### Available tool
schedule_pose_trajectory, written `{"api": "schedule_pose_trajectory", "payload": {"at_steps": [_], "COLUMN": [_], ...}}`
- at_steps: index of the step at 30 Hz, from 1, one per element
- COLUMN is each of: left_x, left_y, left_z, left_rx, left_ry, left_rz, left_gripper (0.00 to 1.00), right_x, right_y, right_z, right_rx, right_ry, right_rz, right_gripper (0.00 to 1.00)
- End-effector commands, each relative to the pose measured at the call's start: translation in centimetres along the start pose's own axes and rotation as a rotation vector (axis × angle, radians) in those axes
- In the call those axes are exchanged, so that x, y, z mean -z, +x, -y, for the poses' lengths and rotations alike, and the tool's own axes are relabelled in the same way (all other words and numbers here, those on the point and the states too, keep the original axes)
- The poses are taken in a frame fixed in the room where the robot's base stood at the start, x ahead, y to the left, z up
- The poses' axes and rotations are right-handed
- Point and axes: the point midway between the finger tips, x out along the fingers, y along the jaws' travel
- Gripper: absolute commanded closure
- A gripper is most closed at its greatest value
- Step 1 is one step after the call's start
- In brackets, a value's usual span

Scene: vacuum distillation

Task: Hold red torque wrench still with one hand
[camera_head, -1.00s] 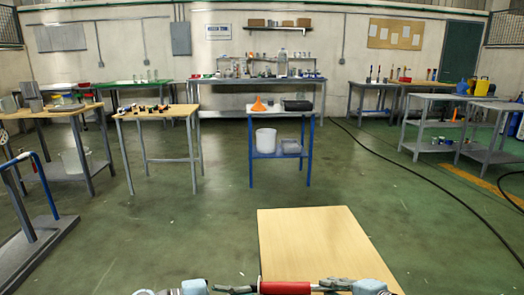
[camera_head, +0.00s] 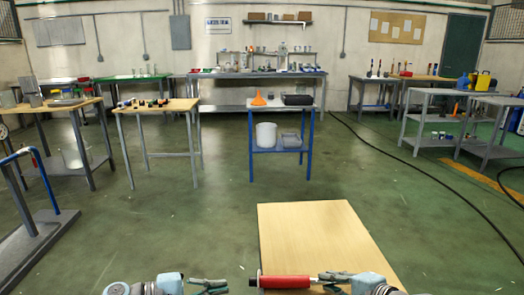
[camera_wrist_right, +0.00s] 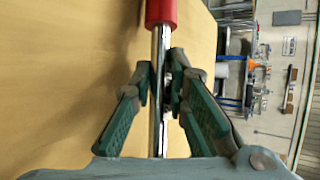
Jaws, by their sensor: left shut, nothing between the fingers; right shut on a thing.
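The red torque wrench (camera_head: 285,281) lies level across the bottom of the head view, over the near edge of the wooden table.
The wooden table top (camera_head: 315,235) in front is bare. Beyond it is open green floor. A blue table (camera_head: 278,150) with an orange funnel (camera_head: 259,99) stands further back. A wooden-topped table (camera_head: 155,107) with small items is at left, and grey shelves (camera_head: 430,118) are at right.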

Motion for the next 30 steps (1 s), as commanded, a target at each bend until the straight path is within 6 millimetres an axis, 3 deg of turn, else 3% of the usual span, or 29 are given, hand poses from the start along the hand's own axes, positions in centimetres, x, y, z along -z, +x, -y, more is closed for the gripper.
{"api": "schedule_pose_trajectory", "payload": {"at_steps": [5, 6, 10, 23, 26, 30], "left_x": [0.0, 0.0, 0.0, 0.0, 0.0, 0.0], "left_y": [0.0, 0.0, 0.0, 0.0, 0.0, 0.0], "left_z": [0.0, 0.0, 0.0, 0.0, 0.0, 0.0], "left_rx": [0.0, 0.0, 0.0, 0.001, 0.001, 0.001], "left_ry": [0.0, 0.0, 0.0, 0.0, 0.0, 0.0], "left_rz": [0.0, 0.0, 0.0, 0.0, -0.001, -0.001], "left_gripper": [1.0, 1.0, 1.0, 1.0, 1.0, 1.0], "right_x": [0.1, 0.1, 0.1, 0.2, 0.2, 0.3], "right_y": [0.0, 0.0, 0.0, -0.4, -2.0, -6.0], "right_z": [-0.1, -0.1, -0.1, -0.1, -0.1, -0.1], "right_rx": [-0.004, -0.004, -0.003, -0.003, -0.002, -0.005], "right_ry": [-0.003, -0.003, -0.003, -0.002, -0.005, -0.011], "right_rz": [-0.003, -0.004, -0.003, -0.005, -0.006, -0.008], "right_gripper": [1.0, 0.84, 0.63, 0.62, 0.62, 0.62]}}
